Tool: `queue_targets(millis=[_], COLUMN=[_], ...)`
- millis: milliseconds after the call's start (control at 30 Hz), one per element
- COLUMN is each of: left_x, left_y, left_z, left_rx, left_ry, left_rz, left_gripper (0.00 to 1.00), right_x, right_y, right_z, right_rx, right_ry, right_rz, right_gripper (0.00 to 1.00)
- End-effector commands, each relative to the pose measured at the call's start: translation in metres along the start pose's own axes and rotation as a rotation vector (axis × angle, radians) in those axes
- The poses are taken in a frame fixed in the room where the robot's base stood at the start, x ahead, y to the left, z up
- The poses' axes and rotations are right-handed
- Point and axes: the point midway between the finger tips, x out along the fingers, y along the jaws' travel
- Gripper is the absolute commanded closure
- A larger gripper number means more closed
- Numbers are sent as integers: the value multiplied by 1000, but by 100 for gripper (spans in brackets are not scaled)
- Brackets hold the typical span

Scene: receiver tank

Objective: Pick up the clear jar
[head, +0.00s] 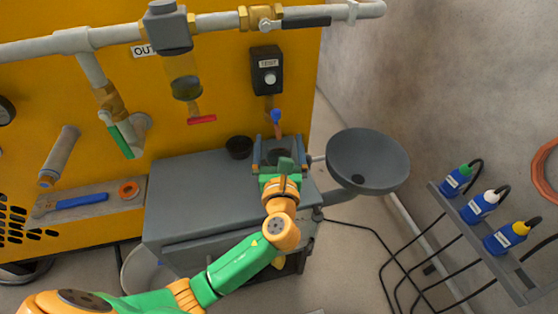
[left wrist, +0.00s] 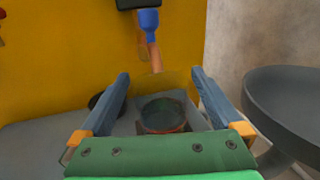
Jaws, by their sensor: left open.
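My left gripper (head: 278,150) is over the grey cabinet top, close to the yellow panel. In the left wrist view its two blue-grey fingers (left wrist: 160,95) stand wide apart. Between them is a round see-through thing with a dark inside and a brownish rim (left wrist: 163,116), which looks like the clear jar. The fingers stand on either side of it, with gaps visible; I cannot tell how deep they reach. In the head view my gripper mostly hides it. My right gripper is not in view.
A copper pipe with a blue handle (head: 276,117) comes down just behind the gripper. A small black cup (head: 238,147) stands to its left and a grey round basin (head: 368,160) to its right. Several bottles (head: 480,206) stand on a rack at far right. The cabinet top's left (head: 190,190) is clear.

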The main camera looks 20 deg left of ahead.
Motion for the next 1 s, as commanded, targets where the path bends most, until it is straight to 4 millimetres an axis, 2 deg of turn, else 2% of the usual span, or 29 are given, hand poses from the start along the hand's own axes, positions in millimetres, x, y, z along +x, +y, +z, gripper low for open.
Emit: queue_targets(millis=[133, 167, 500, 533, 900, 1000], left_x=[0, 0, 0, 0, 0, -6], left_y=[0, 0, 0, 0, 0, 0], left_z=[0, 0, 0, 0, 3, 4], left_rx=[0, 0, 1, 1, 1, 2], left_ry=[1, 1, 1, 1, 0, 2], left_rz=[0, 0, 0, 0, 0, -1], left_gripper=[0, 3, 94, 100, 100, 100], right_x=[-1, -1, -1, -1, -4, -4], right_y=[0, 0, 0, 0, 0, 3], right_z=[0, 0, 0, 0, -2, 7], right_rx=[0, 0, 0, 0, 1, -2], right_ry=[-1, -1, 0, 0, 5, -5], right_rz=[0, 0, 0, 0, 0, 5], right_gripper=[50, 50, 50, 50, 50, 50])
